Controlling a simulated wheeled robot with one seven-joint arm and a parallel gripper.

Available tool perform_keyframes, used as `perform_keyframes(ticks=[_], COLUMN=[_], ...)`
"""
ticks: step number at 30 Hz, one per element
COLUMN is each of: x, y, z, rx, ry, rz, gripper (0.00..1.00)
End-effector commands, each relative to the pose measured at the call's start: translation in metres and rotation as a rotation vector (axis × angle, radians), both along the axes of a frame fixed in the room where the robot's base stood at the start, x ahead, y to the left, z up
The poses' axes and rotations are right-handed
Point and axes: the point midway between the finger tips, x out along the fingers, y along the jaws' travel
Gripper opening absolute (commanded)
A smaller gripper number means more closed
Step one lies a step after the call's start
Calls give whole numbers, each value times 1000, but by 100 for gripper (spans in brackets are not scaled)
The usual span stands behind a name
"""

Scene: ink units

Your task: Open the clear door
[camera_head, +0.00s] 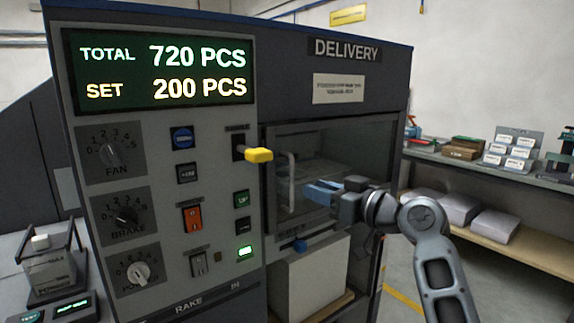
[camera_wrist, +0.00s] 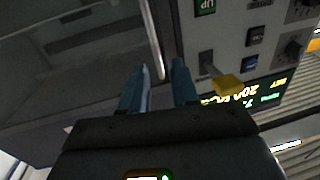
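The clear door (camera_head: 345,150) is a dark-framed see-through panel under the DELIVERY sign, and it looks closed. Its pale vertical bar handle (camera_head: 291,182) stands near the panel's left side. My gripper (camera_head: 308,189) has blue fingers pointing left at the handle, just right of it. In the wrist view the two fingers of my gripper (camera_wrist: 160,66) are apart, with a gap between them. The handle (camera_wrist: 152,38) runs down toward that gap, and its near end lies between the fingertips in the picture. I cannot tell whether they touch it. The door's glass (camera_wrist: 85,55) fills the left.
A yellow-knobbed lever (camera_head: 258,155) sticks out of the control panel (camera_head: 212,140) left of the door; its knob is close to the right finger in the wrist view (camera_wrist: 228,85). A pale bin (camera_head: 310,280) stands below the door. A shelf (camera_head: 500,235) with boxes is at right.

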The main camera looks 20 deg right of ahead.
Motion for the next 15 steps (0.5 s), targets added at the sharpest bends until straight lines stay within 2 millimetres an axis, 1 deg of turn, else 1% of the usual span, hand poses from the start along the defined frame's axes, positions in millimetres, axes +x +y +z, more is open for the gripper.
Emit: perform_keyframes(ticks=[1, 4, 8, 11, 15], x=[4, 8, 15, 26, 46], y=[-1, -1, 3, 9, 21], z=[13, 24, 29, 29, 30], rx=[-8, -17, -20, -20, -19], ry=[-12, -22, -26, -24, -25], rz=[13, 30, 38, 38, 38], gripper=[30, 30, 30, 30, 30])
